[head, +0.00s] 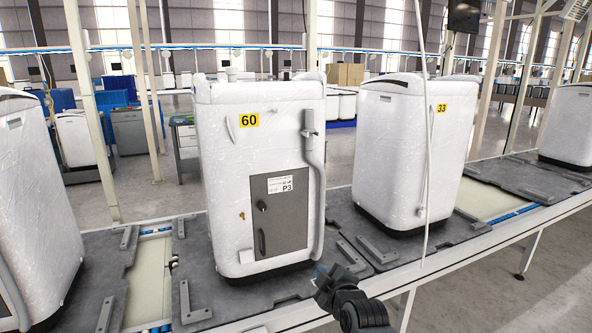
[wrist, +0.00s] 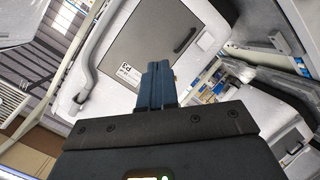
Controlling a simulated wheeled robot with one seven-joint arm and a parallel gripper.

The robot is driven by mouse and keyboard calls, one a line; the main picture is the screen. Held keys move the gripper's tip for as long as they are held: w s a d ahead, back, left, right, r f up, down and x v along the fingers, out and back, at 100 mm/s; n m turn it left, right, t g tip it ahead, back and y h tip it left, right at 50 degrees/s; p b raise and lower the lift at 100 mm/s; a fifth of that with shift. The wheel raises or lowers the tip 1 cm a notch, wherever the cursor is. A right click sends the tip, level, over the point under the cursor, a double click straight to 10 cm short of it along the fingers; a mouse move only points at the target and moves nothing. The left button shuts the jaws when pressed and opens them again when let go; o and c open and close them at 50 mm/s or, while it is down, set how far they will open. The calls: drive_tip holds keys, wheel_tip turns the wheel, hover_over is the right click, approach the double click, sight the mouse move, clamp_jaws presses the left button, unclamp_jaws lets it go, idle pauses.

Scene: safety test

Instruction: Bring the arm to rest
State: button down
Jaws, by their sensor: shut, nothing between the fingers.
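My gripper (head: 321,272) is low in the head view, in front of the conveyor's near edge and to the lower right of the white unit marked 60 (head: 262,165). In the wrist view my gripper's fingers (wrist: 157,72) are together with nothing between them. Behind them is the unit's grey panel (wrist: 160,45), labelled P3 and seen tilted. The same grey panel (head: 280,213) is closed in the head view. Whether the fingers touch anything is hard to tell; they look apart from the unit.
A white unit marked 33 (head: 415,150) stands to the right on the conveyor (head: 480,237). Another white unit (head: 35,200) is at the far left. A thin pale pole (head: 425,130) hangs before unit 33. Open floor (head: 560,285) shows at lower right.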

drive_tip(key=s+d+f+m+h, duration=0.1)
drive_tip(key=s+d+f+m, duration=0.2)
drive_tip(key=s, duration=0.8)
drive_tip(key=s+d+f+m, duration=0.2)
drive_tip(key=s+d+f, duration=0.15)
drive_tip(key=s, duration=0.85)
drive_tip(key=s+d+f+m+h, duration=0.1)
drive_tip(key=s+d+f+m, duration=0.3)
drive_tip(key=s, duration=0.7)
drive_tip(key=s+d+r+m+h, duration=0.1)
drive_tip(key=s+r, duration=0.2)
drive_tip(key=s, duration=0.5)
drive_tip(key=s+d+r, duration=0.1)
drive_tip(key=s+r, duration=0.2)
drive_tip(key=s, duration=0.6)
drive_tip(key=s+d+r+m+t+h, duration=0.1)
drive_tip(key=s+d+r+m, duration=0.1)
drive_tip(key=s+r, duration=0.9)
drive_tip(key=shift+d+r+m+b, duration=0.25)
drive_tip(key=shift+r+m+b, duration=0.2)
drive_tip(key=shift+r+m, duration=0.35)
